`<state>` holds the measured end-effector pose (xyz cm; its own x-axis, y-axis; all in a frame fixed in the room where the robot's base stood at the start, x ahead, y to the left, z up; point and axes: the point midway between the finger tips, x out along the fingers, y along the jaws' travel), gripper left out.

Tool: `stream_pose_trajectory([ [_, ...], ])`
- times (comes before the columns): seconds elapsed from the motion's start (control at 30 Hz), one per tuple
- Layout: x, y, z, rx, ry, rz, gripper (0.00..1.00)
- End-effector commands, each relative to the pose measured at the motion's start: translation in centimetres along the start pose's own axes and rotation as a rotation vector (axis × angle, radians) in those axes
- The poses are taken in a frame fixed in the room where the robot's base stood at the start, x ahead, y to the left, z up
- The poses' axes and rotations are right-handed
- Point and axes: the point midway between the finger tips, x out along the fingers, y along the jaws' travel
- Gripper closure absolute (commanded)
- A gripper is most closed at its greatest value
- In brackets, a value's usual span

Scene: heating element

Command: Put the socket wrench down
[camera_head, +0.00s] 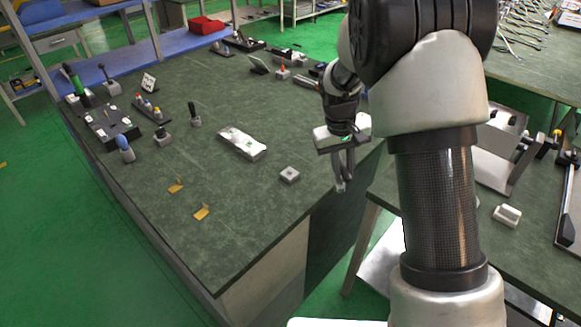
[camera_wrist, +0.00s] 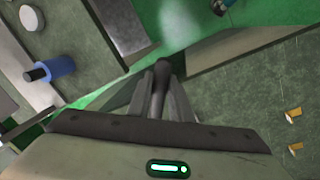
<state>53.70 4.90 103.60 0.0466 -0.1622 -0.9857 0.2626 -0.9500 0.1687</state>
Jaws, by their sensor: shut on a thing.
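My gripper (camera_head: 343,170) hangs just past the right edge of the large green-topped table (camera_head: 245,205), over the gap between it and the right-hand table. Its fingers are shut on a slim dark grey tool, which I take for the socket wrench (camera_wrist: 160,82). In the wrist view the wrench sticks out between the fingers (camera_wrist: 160,100), its rounded head pointing away from the palm. The fingers hide much of it. In the head view the wrench is too small to tell from the fingers. It touches no table that I can see.
Tool stands (camera_head: 110,122) line the far left. The right table holds a white block (camera_head: 507,214). The large table's near middle is clear.

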Motion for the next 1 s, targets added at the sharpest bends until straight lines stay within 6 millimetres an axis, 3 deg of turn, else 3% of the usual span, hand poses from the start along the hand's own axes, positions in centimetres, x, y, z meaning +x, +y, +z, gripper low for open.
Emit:
stream_pose_trajectory([
  [0.03, 0.0, -0.9, -2.7, -0.064, 0.014, -0.007, 1.0],
  [0.2, -1.0, -4.1, -9.7, -0.287, 0.044, -0.032, 1.0],
  [0.4, -2.2, -7.2, -15.0, -0.497, 0.07, -0.053, 1.0],
  [0.7, -2.8, -9.0, -17.6, -0.628, 0.083, -0.065, 1.0],
  [1.0, 2.0, -9.9, -17.6, -0.634, 0.082, -0.067, 1.0],
])
